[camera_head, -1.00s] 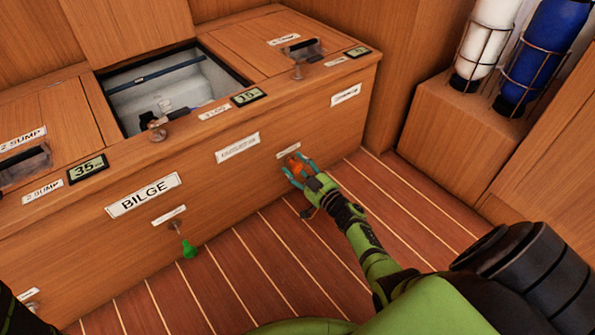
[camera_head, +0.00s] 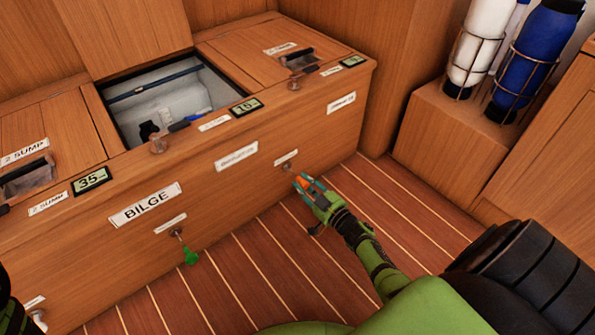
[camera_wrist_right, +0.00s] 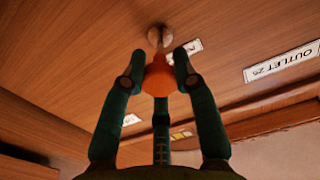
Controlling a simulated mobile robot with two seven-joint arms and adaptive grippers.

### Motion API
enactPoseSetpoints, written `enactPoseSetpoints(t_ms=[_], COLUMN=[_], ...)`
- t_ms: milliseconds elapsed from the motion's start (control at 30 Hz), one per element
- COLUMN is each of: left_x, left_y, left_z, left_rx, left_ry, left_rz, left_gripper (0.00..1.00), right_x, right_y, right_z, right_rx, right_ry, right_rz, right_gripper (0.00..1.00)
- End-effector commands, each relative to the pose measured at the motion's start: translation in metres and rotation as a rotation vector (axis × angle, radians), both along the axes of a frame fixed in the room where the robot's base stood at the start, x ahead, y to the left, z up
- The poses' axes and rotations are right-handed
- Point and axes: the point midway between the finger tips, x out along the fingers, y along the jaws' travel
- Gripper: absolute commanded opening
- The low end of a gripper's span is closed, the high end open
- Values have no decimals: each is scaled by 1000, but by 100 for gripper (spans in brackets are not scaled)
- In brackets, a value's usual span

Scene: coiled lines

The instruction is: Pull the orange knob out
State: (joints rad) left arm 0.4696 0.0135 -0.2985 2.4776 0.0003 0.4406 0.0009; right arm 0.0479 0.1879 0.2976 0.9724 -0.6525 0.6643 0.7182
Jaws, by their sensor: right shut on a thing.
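The orange knob (camera_head: 301,182) is at the lower right of the wooden bilge cabinet's front. My right gripper (camera_head: 306,184) is shut on it, and the fingers hide part of it. In the right wrist view the orange knob (camera_wrist_right: 160,77) sits between the teal fingers of my right gripper (camera_wrist_right: 159,72). A short metal stem (camera_wrist_right: 157,42) runs from the knob to a round fitting on the wooden panel, so the knob stands off the panel. My left gripper is not in view.
A green knob (camera_head: 190,256) hangs from the front panel at the left. The hatch (camera_head: 165,90) in the cabinet top is open. A white bottle (camera_head: 480,45) and a blue bottle (camera_head: 530,65) stand in wire holders at the right. The striped floor (camera_head: 240,270) in front is mostly clear.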

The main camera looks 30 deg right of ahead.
Motion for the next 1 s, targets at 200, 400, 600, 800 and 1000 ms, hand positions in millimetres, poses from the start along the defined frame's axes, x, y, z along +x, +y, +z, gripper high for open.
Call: enactPoseSetpoints(t_ms=[200,400,600,800,1000], left_x=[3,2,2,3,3], left_y=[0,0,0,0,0], left_z=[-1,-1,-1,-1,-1], left_rx=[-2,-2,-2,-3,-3], left_ry=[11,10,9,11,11], left_rz=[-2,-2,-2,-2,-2], left_gripper=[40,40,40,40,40], right_x=[-4,-4,-5,-5,-5], right_y=[0,0,-1,-1,-2], right_z=[6,6,4,4,18], right_rx=[-2,-2,-1,-2,-6], right_ry=[-16,-18,-12,-9,-10], right_rz=[4,4,2,2,2], right_gripper=[0,45,54,54,54])
